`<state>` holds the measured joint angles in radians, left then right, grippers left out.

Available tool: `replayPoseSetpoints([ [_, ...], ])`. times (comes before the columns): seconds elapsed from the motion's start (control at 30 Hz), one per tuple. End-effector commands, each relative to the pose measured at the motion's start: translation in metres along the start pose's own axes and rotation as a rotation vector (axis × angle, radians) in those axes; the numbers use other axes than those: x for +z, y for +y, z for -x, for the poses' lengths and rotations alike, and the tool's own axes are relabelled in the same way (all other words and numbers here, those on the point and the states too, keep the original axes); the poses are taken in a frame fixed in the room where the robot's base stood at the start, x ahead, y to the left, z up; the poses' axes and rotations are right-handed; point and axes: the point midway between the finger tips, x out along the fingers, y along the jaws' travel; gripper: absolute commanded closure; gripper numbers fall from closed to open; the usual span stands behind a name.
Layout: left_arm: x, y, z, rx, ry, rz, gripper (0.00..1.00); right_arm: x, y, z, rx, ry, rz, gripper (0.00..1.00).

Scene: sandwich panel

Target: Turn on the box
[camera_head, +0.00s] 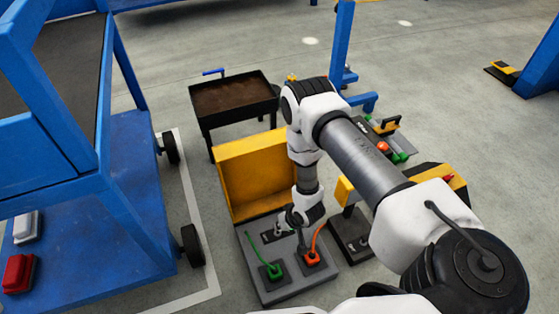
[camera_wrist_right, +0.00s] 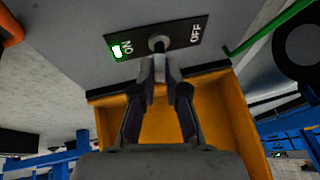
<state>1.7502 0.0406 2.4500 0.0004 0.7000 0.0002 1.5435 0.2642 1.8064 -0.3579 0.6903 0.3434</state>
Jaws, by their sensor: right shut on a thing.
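The box (camera_head: 295,285) is a grey panel with an open yellow lid (camera_head: 255,175) behind it. On the panel is a dark switch plate (camera_head: 268,234), marked ON and OFF in the wrist view (camera_wrist_right: 188,36). A small green-white light (camera_wrist_right: 117,51) glows at its ON end. The switch lever (camera_wrist_right: 159,43) stands at the middle of the plate; its tilt is hard to tell. My right gripper (camera_head: 284,226) is at the plate, its fingertips (camera_wrist_right: 160,72) shut on the lever and hiding part of it. My left gripper is not in view.
A green cable plug (camera_head: 272,270) and an orange one (camera_head: 311,258) sit on the panel's near part. A blue cart (camera_head: 100,240) stands left, a dark tray table (camera_head: 235,100) behind. Another dark box (camera_head: 350,240) stands close on the right.

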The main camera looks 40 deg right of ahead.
Motion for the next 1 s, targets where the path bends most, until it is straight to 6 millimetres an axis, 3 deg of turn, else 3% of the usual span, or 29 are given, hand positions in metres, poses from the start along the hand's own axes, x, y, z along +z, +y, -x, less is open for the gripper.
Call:
replayPoseSetpoints([
  [0.23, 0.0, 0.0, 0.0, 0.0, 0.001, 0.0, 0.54, -0.001, 0.001, 0.0, 0.0, 0.003, -0.003, 1.0],
  [0.3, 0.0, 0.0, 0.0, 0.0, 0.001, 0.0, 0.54, -0.001, 0.001, 0.0, 0.0, 0.003, -0.003, 0.7],
  [0.33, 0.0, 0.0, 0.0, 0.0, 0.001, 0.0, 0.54, -0.001, 0.001, 0.0, 0.0, 0.003, -0.002, 0.62],
  [0.73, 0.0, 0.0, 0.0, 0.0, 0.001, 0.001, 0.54, -0.001, 0.001, 0.009, 0.001, 0.002, -0.003, 0.62],
  [1.0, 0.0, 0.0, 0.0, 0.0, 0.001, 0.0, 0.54, -0.002, 0.001, 0.072, 0.0, 0.002, -0.008, 0.62],
])
